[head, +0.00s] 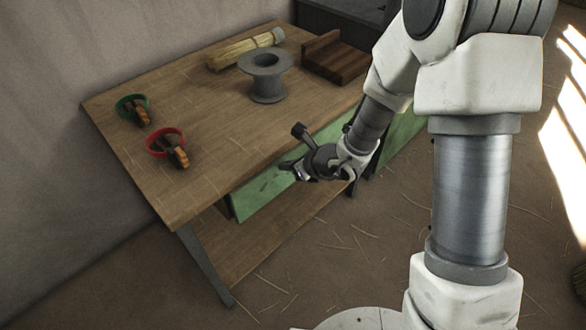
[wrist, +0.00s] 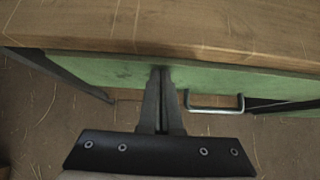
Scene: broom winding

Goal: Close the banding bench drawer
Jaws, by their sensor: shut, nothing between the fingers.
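The banding bench (head: 215,125) has a green drawer front (head: 262,192) under its near edge. In the wrist view the green front (wrist: 110,72) runs along below the wooden top (wrist: 160,25). A metal bar handle (wrist: 215,109) shows at its lower edge, right of my fingers. I cannot tell how far the drawer stands out. My gripper (head: 288,166) is shut and empty, in front of the green front. In the wrist view its fingertips (wrist: 161,72) overlap the green panel, left of the handle; contact is unclear.
On the bench top are a grey spool (head: 267,83), a straw bundle (head: 240,50), a wooden block (head: 335,60), and green-handled (head: 133,108) and red-handled (head: 168,146) tools. More green panel (head: 405,130) shows behind my arm. The floor in front holds only loose straw.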

